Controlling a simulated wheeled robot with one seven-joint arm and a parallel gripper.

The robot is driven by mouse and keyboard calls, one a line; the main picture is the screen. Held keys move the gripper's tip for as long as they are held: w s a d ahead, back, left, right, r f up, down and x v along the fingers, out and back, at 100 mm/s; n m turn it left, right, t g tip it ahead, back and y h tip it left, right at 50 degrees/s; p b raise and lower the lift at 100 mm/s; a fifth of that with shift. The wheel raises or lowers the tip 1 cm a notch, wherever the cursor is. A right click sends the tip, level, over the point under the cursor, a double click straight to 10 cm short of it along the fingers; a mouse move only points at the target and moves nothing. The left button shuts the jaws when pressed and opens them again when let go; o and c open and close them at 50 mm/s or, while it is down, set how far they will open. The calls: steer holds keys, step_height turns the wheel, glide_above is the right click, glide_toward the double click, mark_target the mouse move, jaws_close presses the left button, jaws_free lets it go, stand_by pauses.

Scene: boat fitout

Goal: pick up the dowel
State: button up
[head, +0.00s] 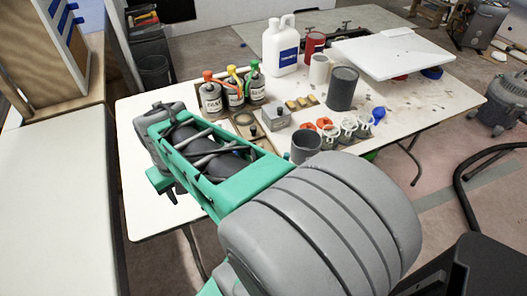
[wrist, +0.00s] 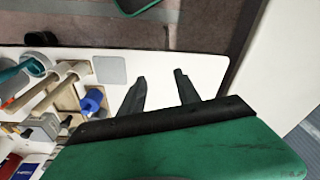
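In the wrist view, pale wooden rod-like pieces (wrist: 50,92) lie at the left among tools on the white table. One of them may be the dowel, but I cannot tell for sure. In the head view, I cannot make out a dowel; my arm covers part of the table. My gripper (wrist: 160,76) is open, with its two dark fingers apart and nothing between them. The wooden pieces are to the left of the fingers, clear of them. In the head view, my gripper end is over the table's left part, mostly hidden by the wrist.
The white table (head: 150,222) carries paint bottles (head: 211,98), a white jug (head: 281,45), a dark grey cylinder (head: 342,88) and several small cups. In the wrist view, a grey square pad (wrist: 109,70) and a blue item (wrist: 93,100) lie left of the fingers. A pale counter (head: 55,200) stands left.

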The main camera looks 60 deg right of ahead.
steer(key=s+d+r+m+p, duration=0.1)
steer(key=s+d+m+p, duration=0.1)
steer(key=d, duration=0.5)
steer(key=s+d+r+m+g+p, duration=0.1)
steer(key=s+d+r+m+p, duration=0.1)
steer(key=d, duration=0.6)
steer(key=s+d+r+m+p, duration=0.2)
steer(key=s+d+m+p, duration=0.1)
steer(key=d, duration=0.5)
steer(key=shift+s+d+m+g, duration=0.15)
steer(key=shift+m+g, duration=0.15)
step_height(320, 180, down, 8)
steer(key=p, duration=0.2)
steer(key=shift+s+d, duration=0.15)
steer(key=shift+d, duration=0.15)
jaws_close()
